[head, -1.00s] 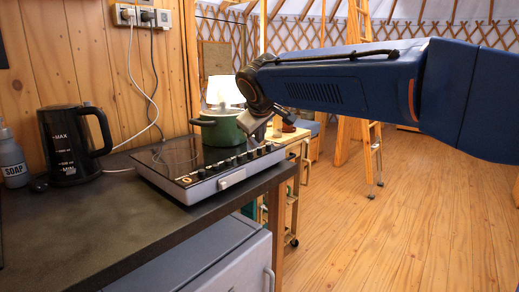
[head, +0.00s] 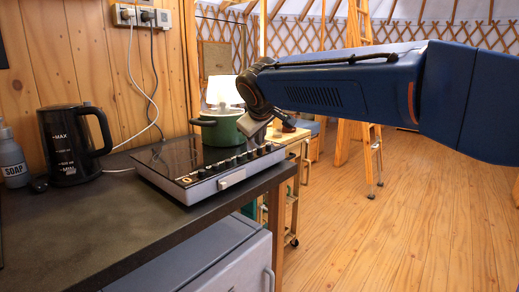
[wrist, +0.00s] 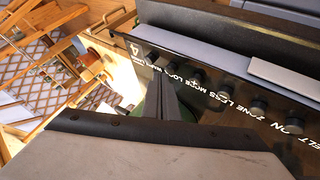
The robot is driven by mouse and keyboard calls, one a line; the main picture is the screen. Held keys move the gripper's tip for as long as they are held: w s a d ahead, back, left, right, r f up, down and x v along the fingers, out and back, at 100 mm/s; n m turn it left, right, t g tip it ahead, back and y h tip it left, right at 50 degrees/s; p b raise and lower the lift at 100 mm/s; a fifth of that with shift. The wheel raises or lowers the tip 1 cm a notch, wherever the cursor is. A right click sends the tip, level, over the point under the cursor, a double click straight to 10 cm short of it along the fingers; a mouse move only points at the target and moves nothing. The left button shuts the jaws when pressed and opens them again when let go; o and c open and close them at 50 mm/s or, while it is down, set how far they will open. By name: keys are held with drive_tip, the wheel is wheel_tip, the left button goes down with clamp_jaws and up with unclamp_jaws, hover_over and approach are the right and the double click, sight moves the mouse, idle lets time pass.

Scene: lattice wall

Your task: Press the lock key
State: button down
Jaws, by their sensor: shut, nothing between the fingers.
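A black glass cooktop (head: 168,157) with a silver front lies on the dark counter, with a row of dark round keys along its front edge. In the wrist view the labels are upside down and small; the lock key (wrist: 172,64) seems to be the one by the word LOCK. My gripper (head: 251,130) is above the far right part of the key row, beside a green pot. In the wrist view my gripper (wrist: 160,84) has its dark fingers together and empty, pointing toward the keys near LOCK. Contact with a key cannot be told.
The green pot (head: 217,129) stands on the cooktop's back right, close to my gripper. A black kettle (head: 70,146) and a soap bottle (head: 12,158) stand at the left of the counter (head: 110,225).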

sight(260, 153)
drive_tip(key=shift+f, duration=0.45)
idle(0.7)
drive_tip(key=shift+r, duration=0.85)
drive_tip(key=shift+r, duration=0.1)
drive_tip(key=shift+r, duration=2.4)
